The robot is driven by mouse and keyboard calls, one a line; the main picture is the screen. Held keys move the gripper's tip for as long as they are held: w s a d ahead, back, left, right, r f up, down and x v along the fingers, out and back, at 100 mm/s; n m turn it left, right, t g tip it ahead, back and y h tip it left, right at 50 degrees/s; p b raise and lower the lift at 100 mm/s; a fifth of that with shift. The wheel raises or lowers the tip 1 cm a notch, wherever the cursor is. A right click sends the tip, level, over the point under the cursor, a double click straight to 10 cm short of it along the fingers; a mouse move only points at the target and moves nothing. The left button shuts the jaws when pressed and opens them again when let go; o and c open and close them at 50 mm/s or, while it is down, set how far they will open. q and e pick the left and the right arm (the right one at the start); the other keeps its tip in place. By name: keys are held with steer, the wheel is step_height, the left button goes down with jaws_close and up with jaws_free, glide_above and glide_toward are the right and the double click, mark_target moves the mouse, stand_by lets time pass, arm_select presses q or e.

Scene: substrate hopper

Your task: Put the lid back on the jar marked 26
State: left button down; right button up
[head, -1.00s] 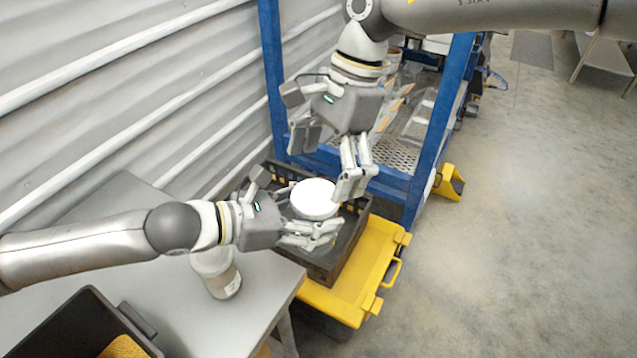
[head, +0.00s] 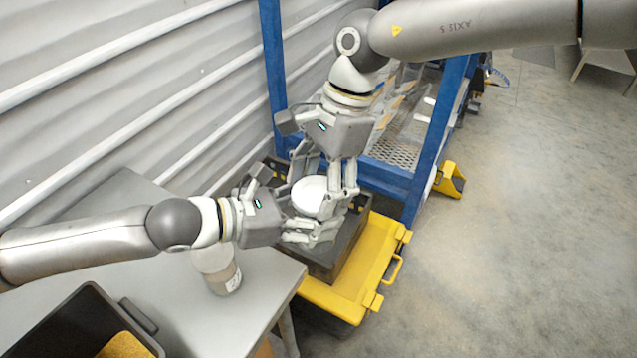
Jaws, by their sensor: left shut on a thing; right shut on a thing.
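A round white lid (head: 309,197) is held over the dark crate, between my two grippers. My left gripper (head: 301,217) comes from the left and is shut on the lid. My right gripper (head: 326,184) reaches down from above with its fingers at the lid's far and right sides, and is shut on it too. The fingers hide parts of the rim. A pale jar (head: 221,273) with a small label stands upright near the right edge of the grey table. My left arm hides part of its top, and the label is too small to read.
The grey table (head: 190,315) fills the lower left, with a black bin (head: 75,318) holding yellow material. A dark crate (head: 345,240) sits on a yellow case (head: 370,275) beyond the table. A blue frame (head: 430,150) stands behind.

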steer(key=c, duration=0.3)
steer(key=shift+m+t, duration=0.5)
steer(key=shift+m, duration=1.2)
steer(key=o, duration=1.1)
steer(key=shift+r, duration=0.1)
steer(key=shift+r, duration=2.2)
steer(key=shift+o, duration=0.6)
